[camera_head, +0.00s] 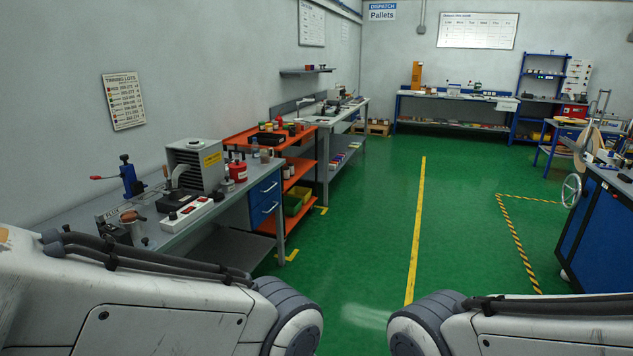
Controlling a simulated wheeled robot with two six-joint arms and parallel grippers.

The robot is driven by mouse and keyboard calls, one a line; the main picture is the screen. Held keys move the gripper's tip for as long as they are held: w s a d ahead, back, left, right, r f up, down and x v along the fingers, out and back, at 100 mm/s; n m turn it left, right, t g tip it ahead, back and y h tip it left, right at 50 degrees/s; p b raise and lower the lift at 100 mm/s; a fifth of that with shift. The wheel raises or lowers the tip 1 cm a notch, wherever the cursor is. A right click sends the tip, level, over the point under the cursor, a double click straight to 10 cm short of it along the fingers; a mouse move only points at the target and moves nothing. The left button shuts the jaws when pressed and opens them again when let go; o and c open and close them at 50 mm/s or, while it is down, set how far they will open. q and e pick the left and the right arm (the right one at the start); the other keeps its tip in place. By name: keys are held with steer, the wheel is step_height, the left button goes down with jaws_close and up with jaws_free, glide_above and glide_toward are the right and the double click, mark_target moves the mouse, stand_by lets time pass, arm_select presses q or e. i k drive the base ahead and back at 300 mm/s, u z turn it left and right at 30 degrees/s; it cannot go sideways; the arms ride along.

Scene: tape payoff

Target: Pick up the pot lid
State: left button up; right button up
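On the grey bench at the left stands a small pot (132,232) with a reddish-brown round top (128,216) that may be the pot lid; it is too small to be sure. A label that seems to read "FLUX" (111,213) is beside it. Only white links of my two arms show at the bottom left and bottom right. Both of my grippers are out of the picture, so what they hold cannot be seen. My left arm hides part of the bench's near end.
The grey bench (228,207) also carries a grey vented box (196,165), a power strip (187,214), a blue clamp tool (130,180) and red bottles (237,170). An orange shelf cart (303,167) stands behind. The green floor (370,215) is clear; a blue cabinet (600,225) stands right.

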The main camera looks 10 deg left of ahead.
mark_target(215, 195)
steer(key=u, duration=0.3)
steer(key=i, duration=2.1)
steer(key=u, duration=0.35)
steer(key=i, duration=0.95)
steer(key=u, duration=0.15)
